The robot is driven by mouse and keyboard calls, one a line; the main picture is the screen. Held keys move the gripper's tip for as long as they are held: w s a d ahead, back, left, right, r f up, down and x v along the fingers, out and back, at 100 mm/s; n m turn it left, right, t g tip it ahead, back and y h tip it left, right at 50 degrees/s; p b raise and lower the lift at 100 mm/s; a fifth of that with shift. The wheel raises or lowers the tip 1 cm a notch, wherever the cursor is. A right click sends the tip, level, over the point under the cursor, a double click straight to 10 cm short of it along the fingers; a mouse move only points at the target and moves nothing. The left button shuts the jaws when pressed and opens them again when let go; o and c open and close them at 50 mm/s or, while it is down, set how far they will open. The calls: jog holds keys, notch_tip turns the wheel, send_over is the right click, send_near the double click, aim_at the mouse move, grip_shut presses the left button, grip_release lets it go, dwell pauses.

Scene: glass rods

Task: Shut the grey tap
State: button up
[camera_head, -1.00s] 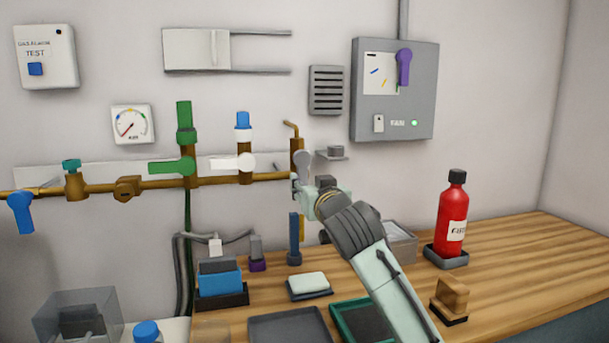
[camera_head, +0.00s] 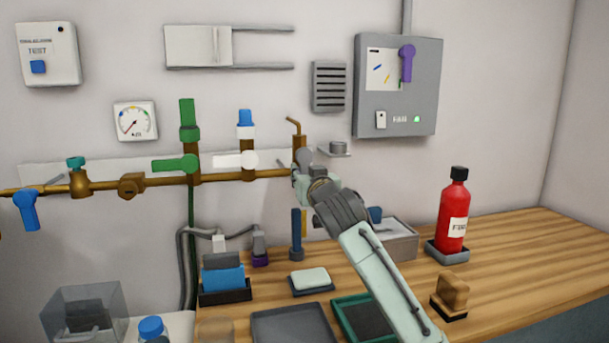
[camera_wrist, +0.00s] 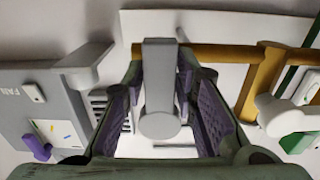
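The grey tap (camera_head: 304,157) sits at the right end of the brass pipe, with my arm in front of part of it. In the wrist view its grey lever (camera_wrist: 159,80) has a rounded end toward the camera and lies between my two fingers. My gripper (camera_head: 300,174) is at the tap in the head view. In the wrist view my gripper (camera_wrist: 160,85) is open around the lever, and the purple inner pads show on both sides with gaps. I cannot tell whether either fingertip touches it.
The brass pipe (camera_head: 220,180) carries a white tap (camera_head: 237,160), a green tap (camera_head: 176,165) and a blue tap (camera_head: 28,208) to the left. A small shelf (camera_head: 334,151) and the grey fan box (camera_head: 425,90) are to the right. Below stand a red bottle (camera_head: 453,215) and several trays on the bench.

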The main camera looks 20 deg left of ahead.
grip_shut()
